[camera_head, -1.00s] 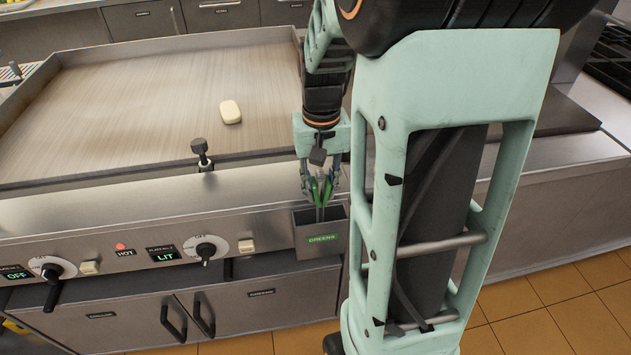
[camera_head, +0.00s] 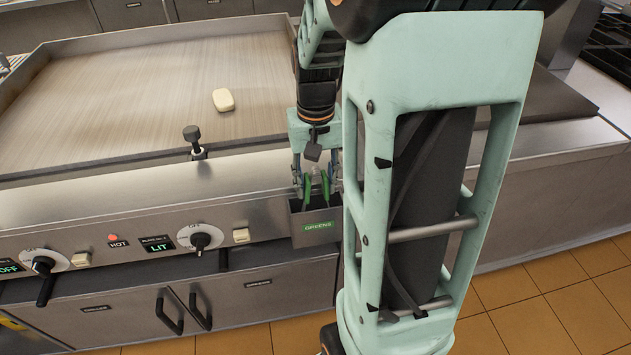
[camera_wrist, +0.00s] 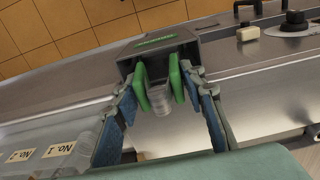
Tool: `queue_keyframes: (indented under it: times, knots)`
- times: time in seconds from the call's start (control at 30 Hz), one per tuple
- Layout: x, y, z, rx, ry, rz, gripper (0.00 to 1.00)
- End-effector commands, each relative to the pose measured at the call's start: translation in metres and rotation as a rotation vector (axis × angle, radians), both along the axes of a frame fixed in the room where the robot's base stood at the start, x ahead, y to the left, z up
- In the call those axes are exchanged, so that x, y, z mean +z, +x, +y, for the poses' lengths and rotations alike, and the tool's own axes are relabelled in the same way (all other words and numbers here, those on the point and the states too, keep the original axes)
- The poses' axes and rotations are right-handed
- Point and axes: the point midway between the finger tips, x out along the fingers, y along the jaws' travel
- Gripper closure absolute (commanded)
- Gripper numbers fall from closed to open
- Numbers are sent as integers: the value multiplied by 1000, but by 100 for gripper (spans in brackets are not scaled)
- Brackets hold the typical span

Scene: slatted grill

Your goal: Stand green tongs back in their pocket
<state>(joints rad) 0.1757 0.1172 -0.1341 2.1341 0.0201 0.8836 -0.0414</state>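The green tongs (camera_head: 325,184) stand in the pocket (camera_head: 318,227) labelled GREENS, on the grill's front. Their two green grips are spread apart and rise above the rim; the lower ends are hidden inside. My gripper (camera_head: 317,180) is right above the pocket, its fingers open on either side of the grips.
The flat griddle plate (camera_head: 150,100) with a pale block (camera_head: 223,100) lies behind and to the left. A knob on a post (camera_head: 194,140) stands at its front edge. Control dials (camera_head: 200,237) line the front panel left of the pocket.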

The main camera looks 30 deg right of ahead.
Motion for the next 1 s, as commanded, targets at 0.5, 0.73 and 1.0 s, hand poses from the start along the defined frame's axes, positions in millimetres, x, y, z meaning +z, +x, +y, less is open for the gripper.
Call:
queue_keyframes:
  times: [0.5,0.73,1.0]
  knots:
    - [7,1,0,0,-1,-3,54]
    - [50,1,0,0,-2,-7,54]
    - [102,0,0,0,-1,-3,54]
